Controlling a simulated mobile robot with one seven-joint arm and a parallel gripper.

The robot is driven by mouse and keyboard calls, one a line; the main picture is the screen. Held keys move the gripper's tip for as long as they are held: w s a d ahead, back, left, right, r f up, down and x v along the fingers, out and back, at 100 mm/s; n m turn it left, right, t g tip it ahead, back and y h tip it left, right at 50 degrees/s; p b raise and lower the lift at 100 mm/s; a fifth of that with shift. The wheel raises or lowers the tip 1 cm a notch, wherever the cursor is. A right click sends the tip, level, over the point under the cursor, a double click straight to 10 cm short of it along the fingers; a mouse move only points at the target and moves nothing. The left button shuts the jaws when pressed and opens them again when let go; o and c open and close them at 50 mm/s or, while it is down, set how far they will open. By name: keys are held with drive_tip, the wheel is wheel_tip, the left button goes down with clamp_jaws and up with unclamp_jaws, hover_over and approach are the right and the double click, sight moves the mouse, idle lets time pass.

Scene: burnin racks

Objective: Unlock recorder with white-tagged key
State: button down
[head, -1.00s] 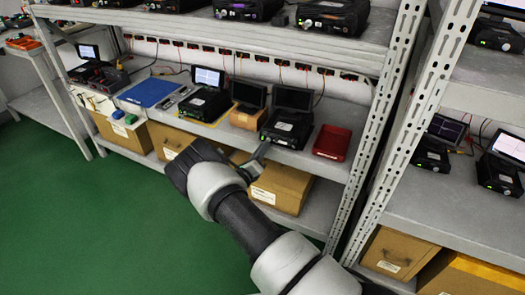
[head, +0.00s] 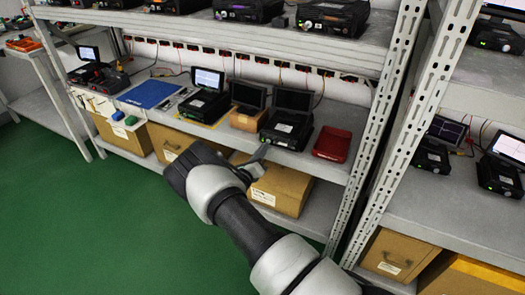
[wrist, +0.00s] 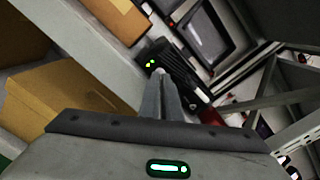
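A black recorder (head: 284,130) with a dark raised screen (head: 295,101) stands on the middle shelf, just beyond my gripper (head: 259,154). In the wrist view, the recorder's ribbed black body (wrist: 180,72) with green lights lies right ahead of my gripper (wrist: 160,78). The two fingers are together. A small pale bit, which looks like the white-tagged key (wrist: 158,71), shows at the fingertips, close to the recorder's front. The keyhole is hidden, and I cannot tell whether the key is in it.
A red tray (head: 332,144) sits right of the recorder, near a perforated rack post (head: 383,120). Cardboard boxes (head: 282,188) fill the shelf below. The green floor (head: 110,220) is clear.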

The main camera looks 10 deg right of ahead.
drive_tip(key=shift+m, duration=8.2)
drive_tip(key=c, duration=2.3)
unclamp_jaws()
drive_tip(key=shift+o, duration=0.2)
drive_tip(key=p+v, duration=0.3)
drive_tip(key=v, duration=1.4)
drive_tip(key=shift+s+a+p, duration=0.2)
drive_tip(key=shift+s+p, duration=0.05)
drive_tip(key=shift+p, duration=0.15)
